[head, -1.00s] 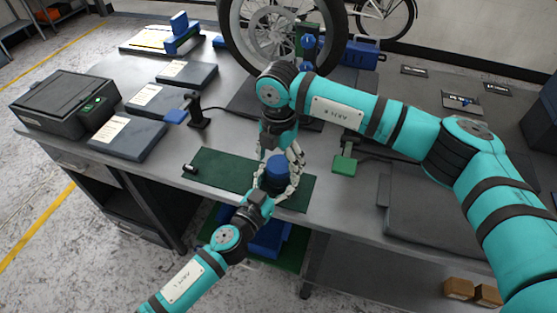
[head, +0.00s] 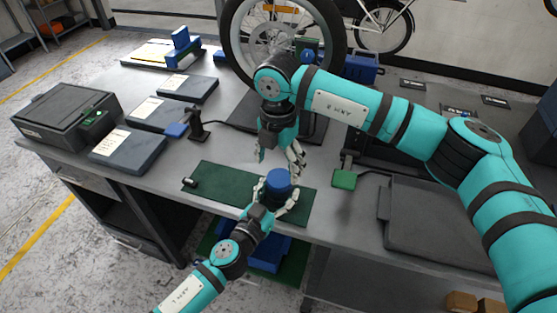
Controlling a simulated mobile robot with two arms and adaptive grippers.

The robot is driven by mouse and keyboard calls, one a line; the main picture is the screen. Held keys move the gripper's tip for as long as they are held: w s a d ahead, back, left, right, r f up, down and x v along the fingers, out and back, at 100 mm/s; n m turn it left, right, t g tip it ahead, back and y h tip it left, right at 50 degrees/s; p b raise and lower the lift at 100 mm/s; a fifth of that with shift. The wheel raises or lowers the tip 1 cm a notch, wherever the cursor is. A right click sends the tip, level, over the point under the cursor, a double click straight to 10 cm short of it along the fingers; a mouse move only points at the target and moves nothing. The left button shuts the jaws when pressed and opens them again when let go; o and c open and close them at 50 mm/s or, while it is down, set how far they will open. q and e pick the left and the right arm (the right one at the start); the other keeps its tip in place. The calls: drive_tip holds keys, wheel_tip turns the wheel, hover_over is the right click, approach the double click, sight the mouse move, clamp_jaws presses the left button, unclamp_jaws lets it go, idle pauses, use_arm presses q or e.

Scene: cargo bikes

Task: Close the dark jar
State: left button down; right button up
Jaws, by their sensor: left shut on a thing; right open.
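The dark jar (head: 277,193) stands upright on the green mat (head: 222,183), near the front edge of the workbench. A blue round top (head: 279,178) sits on it; I cannot tell how tightly it is seated. My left gripper (head: 274,197) comes from the front left and is shut on the jar, its fingers around the lower body and hiding part of it. My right gripper (head: 279,160) points down from above, open and empty, with its fingers just above and behind the blue top.
A small dark cylinder (head: 190,182) lies at the mat's left end. A scanner on a stand (head: 196,126), dark folders (head: 128,149) and a printer-like box (head: 65,112) are to the left. A bicycle wheel (head: 284,40) stands behind. A grey tray (head: 440,225) is at right.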

sight(280, 178)
drive_tip(key=n, duration=0.6)
drive_tip(key=shift+w+r, duration=0.1)
drive_tip(key=shift+r, duration=0.3)
drive_tip(key=n, duration=0.6)
drive_tip(key=shift+r, duration=0.4)
drive_tip(key=n, duration=0.6)
drive_tip(key=shift+w+d+r+n, duration=0.1)
drive_tip(key=shift+r+n, duration=0.2)
drive_tip(key=shift+r, duration=0.1)
drive_tip(key=n, duration=0.6)
drive_tip(key=shift+r+n, duration=0.3)
drive_tip(key=shift+r, duration=0.05)
drive_tip(key=shift+f, duration=4)
drive_tip(key=c, duration=1.2)
drive_tip(key=o, duration=1.3)
